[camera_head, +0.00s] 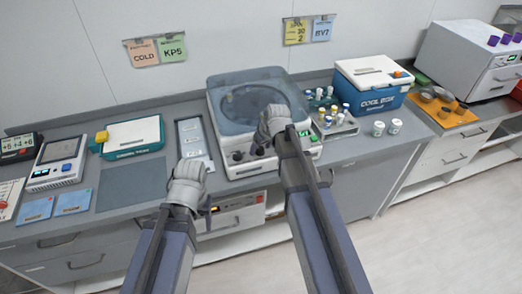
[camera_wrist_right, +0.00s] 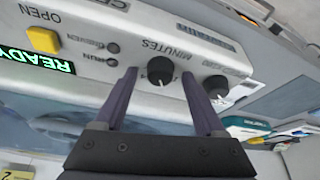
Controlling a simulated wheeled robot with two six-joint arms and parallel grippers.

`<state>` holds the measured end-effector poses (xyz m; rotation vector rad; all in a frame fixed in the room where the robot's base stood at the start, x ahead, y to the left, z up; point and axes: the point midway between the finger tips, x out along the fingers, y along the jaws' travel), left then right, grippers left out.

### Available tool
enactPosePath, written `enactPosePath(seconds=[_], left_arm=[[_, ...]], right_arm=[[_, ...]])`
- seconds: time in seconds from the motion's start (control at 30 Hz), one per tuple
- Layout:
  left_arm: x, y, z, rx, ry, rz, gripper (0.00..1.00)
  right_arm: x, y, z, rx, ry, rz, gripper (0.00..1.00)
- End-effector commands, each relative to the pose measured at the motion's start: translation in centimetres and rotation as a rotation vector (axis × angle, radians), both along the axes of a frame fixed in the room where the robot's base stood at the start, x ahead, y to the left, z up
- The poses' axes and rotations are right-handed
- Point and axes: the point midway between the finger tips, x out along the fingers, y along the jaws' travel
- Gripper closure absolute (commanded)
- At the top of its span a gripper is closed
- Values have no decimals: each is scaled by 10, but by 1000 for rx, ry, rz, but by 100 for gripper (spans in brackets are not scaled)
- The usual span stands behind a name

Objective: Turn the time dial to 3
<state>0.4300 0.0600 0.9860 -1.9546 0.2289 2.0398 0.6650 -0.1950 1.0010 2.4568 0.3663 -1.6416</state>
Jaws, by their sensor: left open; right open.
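The centrifuge (camera_head: 235,168) stands on the counter with its clear lid down over the rotor. Its front panel has two black dials. The dial labelled MINUTES (camera_wrist_right: 160,71) sits between the spread fingertips of my right gripper (camera_wrist_right: 160,76) in the right wrist view, its white pointer mark toward the bottom. I cannot tell if the fingers touch it. The second dial (camera_wrist_right: 215,88) lies just right of the right finger. In the head view my right gripper (camera_head: 268,142) is at the front panel. My left gripper (camera_head: 190,205) is open and empty before the counter edge.
A green READY display (camera_wrist_right: 38,62) and yellow OPEN button (camera_wrist_right: 43,39) sit on the same panel. A tube rack (camera_head: 335,125) and blue cold box (camera_head: 375,95) stand right of the centrifuge. A grey panel tray (camera_head: 193,140) lies close on its left.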

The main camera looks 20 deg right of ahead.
Motion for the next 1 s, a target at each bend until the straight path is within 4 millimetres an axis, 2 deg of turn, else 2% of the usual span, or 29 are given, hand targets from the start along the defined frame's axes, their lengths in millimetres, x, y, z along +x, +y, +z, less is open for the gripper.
enactPosePath(seconds=[0.13,0.77,1.0], left_arm=[[0,0,1,0,0,0,38],[0,0,1,0,0,0,38],[0,0,1,0,0,0,38]], right_arm=[[0,0,1,0,0,0,30],[0,0,1,0,0,0,100],[0,0,1,1,0,-7,100]])
